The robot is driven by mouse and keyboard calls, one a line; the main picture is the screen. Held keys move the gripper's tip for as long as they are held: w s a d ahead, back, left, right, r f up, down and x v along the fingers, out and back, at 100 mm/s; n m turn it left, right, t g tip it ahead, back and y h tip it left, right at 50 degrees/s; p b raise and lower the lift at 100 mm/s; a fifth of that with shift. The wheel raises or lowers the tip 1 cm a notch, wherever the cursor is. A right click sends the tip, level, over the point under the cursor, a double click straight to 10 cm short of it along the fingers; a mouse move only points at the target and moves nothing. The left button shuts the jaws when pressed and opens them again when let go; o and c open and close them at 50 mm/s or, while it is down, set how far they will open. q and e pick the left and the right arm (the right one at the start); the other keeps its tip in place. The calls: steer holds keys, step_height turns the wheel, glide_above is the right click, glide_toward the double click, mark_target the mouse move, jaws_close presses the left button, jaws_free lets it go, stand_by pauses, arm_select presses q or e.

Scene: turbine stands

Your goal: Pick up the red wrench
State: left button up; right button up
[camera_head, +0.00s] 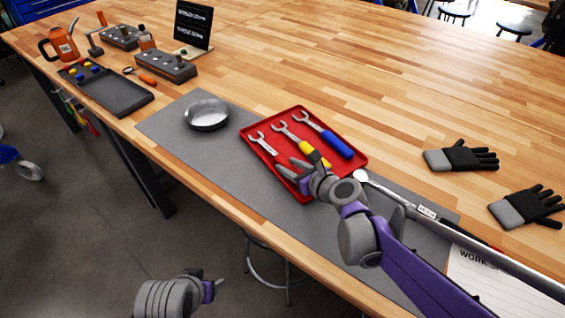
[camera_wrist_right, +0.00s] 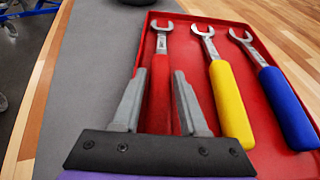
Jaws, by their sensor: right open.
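The red wrench (camera_head: 263,143) lies at the left side of the red tray (camera_head: 345,155). Its silver open-ended head is clear; in the head view, my gripper partly hides its handle. In the right wrist view the red wrench (camera_wrist_right: 161,62) runs lengthwise between my fingers. My right gripper (camera_head: 298,170) is over the tray's near-left part. Its fingers (camera_wrist_right: 159,75) are open, one on each side of the red handle, with gaps showing. I cannot tell their exact height. My left gripper (camera_head: 217,284) is low at the bottom, away from the table; its jaw state is unclear.
A yellow-handled wrench (camera_wrist_right: 229,98) and a blue-handled wrench (camera_wrist_right: 288,105) lie to the right in the tray. A metal bowl (camera_head: 207,114) stands left on the grey mat (camera_head: 175,130). A long torque wrench (camera_head: 465,240) and gloves (camera_head: 462,157) lie right.

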mark_target(276, 156)
steer(key=shift+x, duration=1.2)
jaws_close()
stand_by(0.5)
